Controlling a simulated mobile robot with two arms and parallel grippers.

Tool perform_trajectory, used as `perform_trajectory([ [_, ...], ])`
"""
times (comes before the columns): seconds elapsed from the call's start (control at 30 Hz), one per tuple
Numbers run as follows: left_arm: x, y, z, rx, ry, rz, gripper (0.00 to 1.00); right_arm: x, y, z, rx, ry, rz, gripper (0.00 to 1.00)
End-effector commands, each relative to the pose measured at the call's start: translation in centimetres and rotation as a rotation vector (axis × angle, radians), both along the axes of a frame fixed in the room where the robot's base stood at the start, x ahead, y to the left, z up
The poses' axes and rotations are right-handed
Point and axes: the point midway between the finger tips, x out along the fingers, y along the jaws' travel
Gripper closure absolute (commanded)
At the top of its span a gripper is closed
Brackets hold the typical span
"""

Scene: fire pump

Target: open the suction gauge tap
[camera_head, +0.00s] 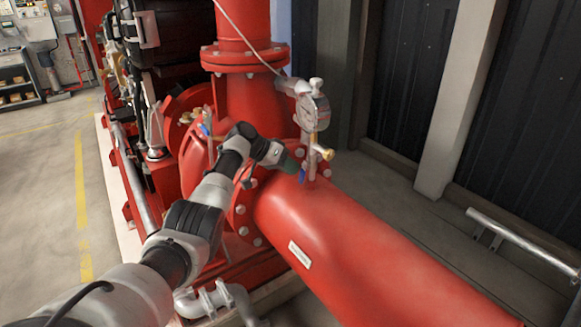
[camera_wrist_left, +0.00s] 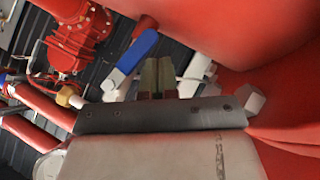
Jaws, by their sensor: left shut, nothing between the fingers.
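The suction gauge (camera_head: 313,110) stands on a thin riser above the red suction pipe (camera_head: 330,232). The tap's blue handle (camera_head: 303,173) shows low on the riser, near a brass fitting (camera_head: 326,153). In the left wrist view the blue handle (camera_wrist_left: 138,51) slants beside my fingers, its lower end joined to a pale lever part. My left gripper (camera_head: 292,164) is just left of the handle in the head view. Its greenish fingers (camera_wrist_left: 158,76) are shut together and empty. I cannot tell whether they touch the handle. My right gripper is not in view.
A bolted flange (camera_head: 243,205) lies under my left arm. Another gauge tap with a blue handle (camera_head: 204,129) is on the pump further left. A dark wall (camera_head: 520,130) and pale column stand at the right. A metal rail (camera_head: 520,240) is on the floor there.

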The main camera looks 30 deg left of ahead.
Motion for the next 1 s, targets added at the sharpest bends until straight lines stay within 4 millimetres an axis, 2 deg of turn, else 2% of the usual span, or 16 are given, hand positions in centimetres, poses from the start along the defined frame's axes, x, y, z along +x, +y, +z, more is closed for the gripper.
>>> perform_trajectory([
  [0.33,-0.5,0.7,0.5,0.001,-0.002,0.001,1.0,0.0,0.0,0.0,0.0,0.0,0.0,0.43],
  [0.73,-4.4,5.3,5.0,0.002,-0.001,0.001,1.0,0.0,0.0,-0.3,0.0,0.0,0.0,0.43],
  [1.0,-5.5,6.6,6.4,0.001,0.0,0.001,1.0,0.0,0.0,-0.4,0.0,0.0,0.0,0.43],
])
